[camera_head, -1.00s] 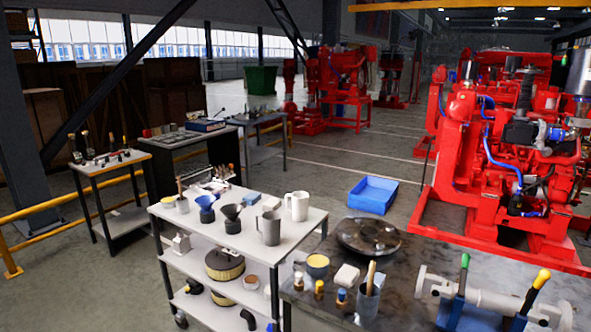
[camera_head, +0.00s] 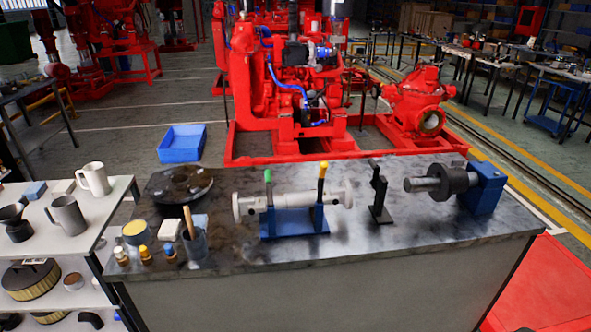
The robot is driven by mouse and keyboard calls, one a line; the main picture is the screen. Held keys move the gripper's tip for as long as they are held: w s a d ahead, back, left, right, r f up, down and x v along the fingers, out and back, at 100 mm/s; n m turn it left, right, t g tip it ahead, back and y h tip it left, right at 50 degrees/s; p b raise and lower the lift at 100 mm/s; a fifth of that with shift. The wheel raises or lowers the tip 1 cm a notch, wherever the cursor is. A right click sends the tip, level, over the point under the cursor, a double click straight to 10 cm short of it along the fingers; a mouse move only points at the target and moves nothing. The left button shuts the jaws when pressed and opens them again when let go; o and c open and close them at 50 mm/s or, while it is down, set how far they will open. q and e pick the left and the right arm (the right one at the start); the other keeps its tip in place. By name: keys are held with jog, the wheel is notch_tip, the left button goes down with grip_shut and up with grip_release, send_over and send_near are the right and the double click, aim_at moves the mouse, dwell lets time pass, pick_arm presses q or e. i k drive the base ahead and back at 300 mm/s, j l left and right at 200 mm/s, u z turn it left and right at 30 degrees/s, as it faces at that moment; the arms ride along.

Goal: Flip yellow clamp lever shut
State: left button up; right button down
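The yellow clamp lever (camera_head: 322,171) stands upright at the right end of a blue clamp fixture (camera_head: 293,223) on the dark workbench. A lever with a green tip (camera_head: 268,177) stands upright at the fixture's left end. A grey metal shaft with flanged ends (camera_head: 293,200) lies across the fixture, between the two levers' posts. Neither of my grippers shows in the head view.
The workbench (camera_head: 350,245) also holds a black stand (camera_head: 379,193), a blue-mounted spindle (camera_head: 484,188), a dark round plate (camera_head: 180,184), a cup with a brush (camera_head: 194,243) and small bottles. A white cart (camera_head: 92,228) stands left. The bench's front strip is mostly clear.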

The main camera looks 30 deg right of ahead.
aim_at(323, 165)
jog(key=z, duration=1.25)
